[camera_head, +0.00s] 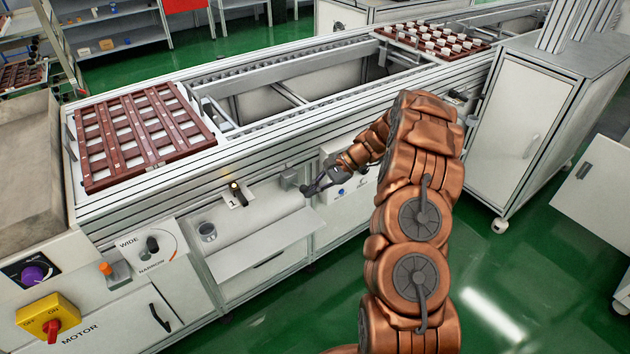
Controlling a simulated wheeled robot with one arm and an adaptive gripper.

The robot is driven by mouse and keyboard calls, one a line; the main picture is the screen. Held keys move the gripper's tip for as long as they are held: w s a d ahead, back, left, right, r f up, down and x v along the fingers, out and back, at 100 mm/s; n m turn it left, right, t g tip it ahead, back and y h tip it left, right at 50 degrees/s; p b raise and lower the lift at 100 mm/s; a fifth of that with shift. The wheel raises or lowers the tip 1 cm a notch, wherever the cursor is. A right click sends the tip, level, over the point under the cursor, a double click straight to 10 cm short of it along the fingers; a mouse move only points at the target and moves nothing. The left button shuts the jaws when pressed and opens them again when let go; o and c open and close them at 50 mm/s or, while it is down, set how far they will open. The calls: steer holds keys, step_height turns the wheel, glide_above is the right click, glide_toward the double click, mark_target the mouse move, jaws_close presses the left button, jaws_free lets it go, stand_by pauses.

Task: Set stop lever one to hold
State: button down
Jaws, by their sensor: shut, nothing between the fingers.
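Stop lever one (235,188) is a small dark lever on a white plate marked "1", on the front of the conveyor frame. It appears roughly upright; its exact setting is too small to read. My gripper (306,191) is to the right of the lever, in front of the conveyor frame beside a small grey box. It is shut and empty, apart from the lever. My copper-coloured arm comes in from the lower right and hides part of the conveyor front.
A WIDE/NARROW dial (152,245) and an orange button (105,268) are further left. A brown tray (88,150) lies on the conveyor. Green floor is free at the front right.

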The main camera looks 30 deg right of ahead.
steer(key=shift+b, duration=0.6)
steer(key=shift+r+p, duration=0.45)
steer(key=shift+r, duration=0.35)
steer(key=w+d+r, duration=0.1)
steer(key=d+r, duration=0.2)
steer(key=d, duration=0.6)
steer(key=shift+w, duration=0.25)
